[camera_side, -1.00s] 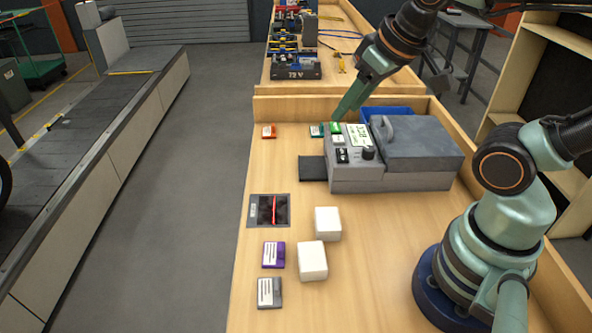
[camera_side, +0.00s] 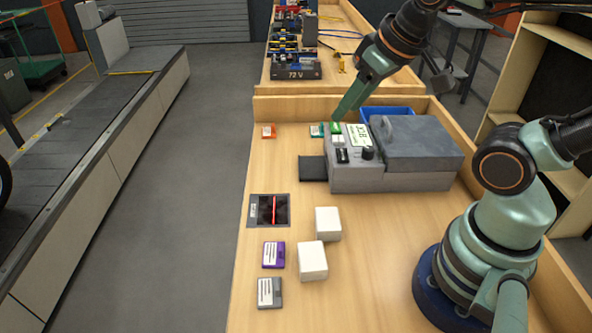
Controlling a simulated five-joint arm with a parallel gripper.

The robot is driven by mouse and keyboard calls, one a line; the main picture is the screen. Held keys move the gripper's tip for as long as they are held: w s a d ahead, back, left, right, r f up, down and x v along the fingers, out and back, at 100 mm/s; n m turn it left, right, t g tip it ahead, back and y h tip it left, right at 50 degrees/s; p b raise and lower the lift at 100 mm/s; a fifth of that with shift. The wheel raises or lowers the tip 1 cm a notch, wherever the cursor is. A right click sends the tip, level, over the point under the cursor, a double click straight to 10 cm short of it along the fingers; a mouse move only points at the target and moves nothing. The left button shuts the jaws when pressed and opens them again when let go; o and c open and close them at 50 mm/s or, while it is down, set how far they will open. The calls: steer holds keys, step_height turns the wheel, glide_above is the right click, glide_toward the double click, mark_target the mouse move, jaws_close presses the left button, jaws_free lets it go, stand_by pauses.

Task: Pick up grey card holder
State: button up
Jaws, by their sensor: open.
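The grey card holder (camera_side: 270,292) lies flat at the near left of the wooden bench, with a white printed label on its face. My gripper (camera_side: 338,117) is far from it, at the back of the bench beside the grey machine. Its fingers are small and seen nearly edge-on, pointing down near a green card holder (camera_side: 336,128); they are open, and I see nothing held between them. Whether the fingers touch the green holder cannot be told.
A purple card holder (camera_side: 274,254) lies just behind the grey one. Two white blocks (camera_side: 312,260) stand to its right. A black scanner plate (camera_side: 270,210), the grey machine (camera_side: 385,177), an orange holder (camera_side: 268,131) and a teal holder (camera_side: 317,130) are farther back. The bench's front middle is clear.

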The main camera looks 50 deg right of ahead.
steer(key=o, duration=0.6)
steer(key=shift+o, duration=0.2)
steer(key=n+g, duration=0.6)
steer(key=n, duration=2.2)
glide_above(269, 291)
step_height(269, 291, down, 13)
step_height(269, 291, down, 12)
steer(key=shift+r, duration=0.1)
